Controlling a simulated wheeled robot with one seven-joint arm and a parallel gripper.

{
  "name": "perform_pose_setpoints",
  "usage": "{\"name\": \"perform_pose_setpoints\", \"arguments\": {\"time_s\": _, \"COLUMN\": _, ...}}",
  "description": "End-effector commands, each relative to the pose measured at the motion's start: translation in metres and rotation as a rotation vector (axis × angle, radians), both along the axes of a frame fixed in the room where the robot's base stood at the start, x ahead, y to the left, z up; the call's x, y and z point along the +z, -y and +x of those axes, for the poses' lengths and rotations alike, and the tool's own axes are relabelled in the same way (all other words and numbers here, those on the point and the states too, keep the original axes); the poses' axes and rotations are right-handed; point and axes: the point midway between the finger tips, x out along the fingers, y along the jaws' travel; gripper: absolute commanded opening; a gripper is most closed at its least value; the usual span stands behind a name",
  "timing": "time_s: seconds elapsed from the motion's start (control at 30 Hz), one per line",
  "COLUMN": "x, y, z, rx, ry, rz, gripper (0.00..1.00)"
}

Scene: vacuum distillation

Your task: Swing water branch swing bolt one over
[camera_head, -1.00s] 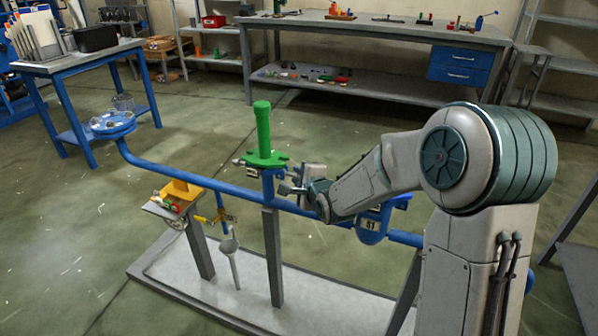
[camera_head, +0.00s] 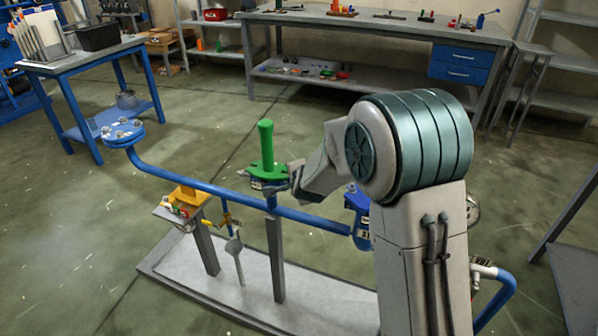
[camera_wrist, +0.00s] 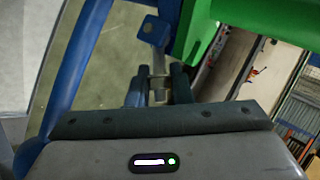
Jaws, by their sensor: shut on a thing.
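The green water branch (camera_head: 266,145) stands upright on a flange joint above the blue pipe (camera_head: 225,192). My gripper is at the right side of this joint in the head view, with its fingers largely hidden by my arm. In the wrist view, my gripper (camera_wrist: 158,86) is shut on a metal swing bolt (camera_wrist: 159,62), whose shank and nut show between the dark fingers. The bolt's far end reaches up beside the green flange (camera_wrist: 202,28) and a blue part. Its exact seating in the flange slot is unclear.
A blue flange (camera_head: 123,133) with loose bits on it ends the pipe at the left. A grey support post (camera_head: 276,258) rises from the base plate (camera_head: 235,310). Open floor lies in front and left.

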Motion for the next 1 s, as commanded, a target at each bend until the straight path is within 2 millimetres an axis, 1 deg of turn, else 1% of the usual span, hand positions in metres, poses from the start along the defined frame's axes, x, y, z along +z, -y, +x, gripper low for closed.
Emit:
{"name": "perform_pose_setpoints", "arguments": {"time_s": 0.03, "x": 0.0108, "y": -0.0028, "z": 0.0003, "rx": 0.003, "ry": -0.007, "rz": -0.018, "gripper": 0.00}}
{"name": "perform_pose_setpoints", "arguments": {"time_s": 0.13, "x": 0.0121, "y": -0.0040, "z": 0.0008, "rx": 0.005, "ry": -0.018, "rz": -0.054, "gripper": 0.00}}
{"name": "perform_pose_setpoints", "arguments": {"time_s": 0.6, "x": 0.0123, "y": -0.0066, "z": 0.0025, "rx": 0.004, "ry": -0.054, "rz": -0.166, "gripper": 0.00}}
{"name": "perform_pose_setpoints", "arguments": {"time_s": 1.0, "x": 0.0102, "y": -0.0065, "z": 0.0026, "rx": 0.002, "ry": -0.060, "rz": -0.188, "gripper": 0.00}}
